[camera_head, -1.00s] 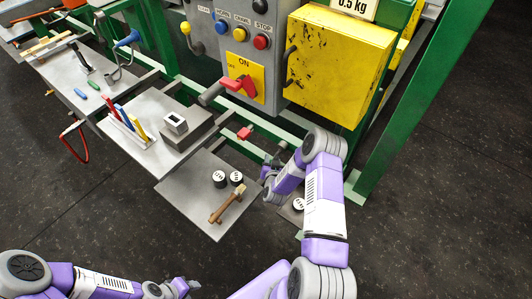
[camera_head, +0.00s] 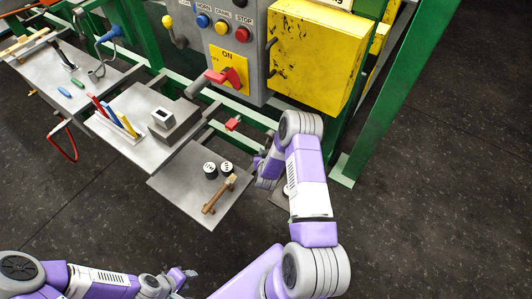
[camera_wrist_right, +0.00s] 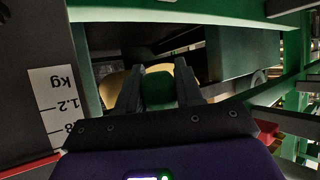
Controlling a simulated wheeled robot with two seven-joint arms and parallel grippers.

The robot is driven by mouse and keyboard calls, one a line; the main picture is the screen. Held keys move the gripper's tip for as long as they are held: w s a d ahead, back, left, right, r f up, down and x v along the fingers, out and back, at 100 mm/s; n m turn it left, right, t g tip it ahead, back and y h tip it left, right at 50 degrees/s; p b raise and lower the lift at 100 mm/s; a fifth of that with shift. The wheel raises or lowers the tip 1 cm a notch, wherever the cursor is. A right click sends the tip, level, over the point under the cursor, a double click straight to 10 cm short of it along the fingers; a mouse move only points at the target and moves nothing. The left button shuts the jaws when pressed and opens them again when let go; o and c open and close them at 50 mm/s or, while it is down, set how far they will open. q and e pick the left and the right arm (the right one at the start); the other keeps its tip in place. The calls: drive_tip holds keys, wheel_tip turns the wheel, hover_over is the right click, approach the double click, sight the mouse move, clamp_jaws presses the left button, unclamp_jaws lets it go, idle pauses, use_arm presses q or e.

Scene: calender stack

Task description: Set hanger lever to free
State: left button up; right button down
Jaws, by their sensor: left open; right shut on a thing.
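My right gripper shows in the right wrist view (camera_wrist_right: 158,92), its dark fingers closed on both sides of a green grip (camera_wrist_right: 158,90). A rounded tan-yellow part lies behind the grip. I cannot tell for sure that this grip is the hanger lever. In the head view my right forearm and wrist hide most of that gripper and what it holds, low in front of the green frame. A small red block (camera_head: 233,124) sits on the frame to its left. My left gripper (camera_head: 184,279) is open and empty at the bottom, over the floor.
A grey panel (camera_head: 216,48) carries buttons and a red switch handle (camera_head: 224,76); a yellow box (camera_head: 318,58) is beside it. A kg scale label (camera_wrist_right: 54,105) is at the wrist view's left.

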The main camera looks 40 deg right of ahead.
drive_tip(key=c, duration=0.8)
unclamp_jaws()
drive_tip(key=shift+s, duration=0.1)
drive_tip(key=shift+r, duration=0.1)
drive_tip(key=p+v, duration=0.2)
drive_tip(key=v, duration=0.5)
drive_tip(key=shift+s+a, duration=0.1)
drive_tip(key=shift+s, duration=0.15)
drive_tip(key=shift+a, duration=0.1)
drive_tip(key=s+a+f+n+g+y, duration=0.1)
drive_tip(key=s+a+f+g+y, duration=0.2)
drive_tip(key=a, duration=0.6)
drive_tip(key=s+a+f+n+g+y, duration=0.1)
drive_tip(key=s+a+n+y, duration=0.15)
drive_tip(key=a+y, duration=0.45)
drive_tip(key=s+a+g, duration=0.1)
drive_tip(key=s+a, duration=0.3)
drive_tip(key=s+a+r+n+g+y, duration=0.1)
drive_tip(key=s+a+g, duration=0.1)
drive_tip(key=s+a, duration=0.1)
drive_tip(key=s+a+r+g, duration=0.1)
drive_tip(key=s+a+g, duration=0.1)
drive_tip(key=s+a, duration=0.2)
drive_tip(key=shift+s+a+n+y, duration=0.25)
drive_tip(key=shift+s+a+y, duration=0.15)
drive_tip(key=shift+s, duration=0.1)
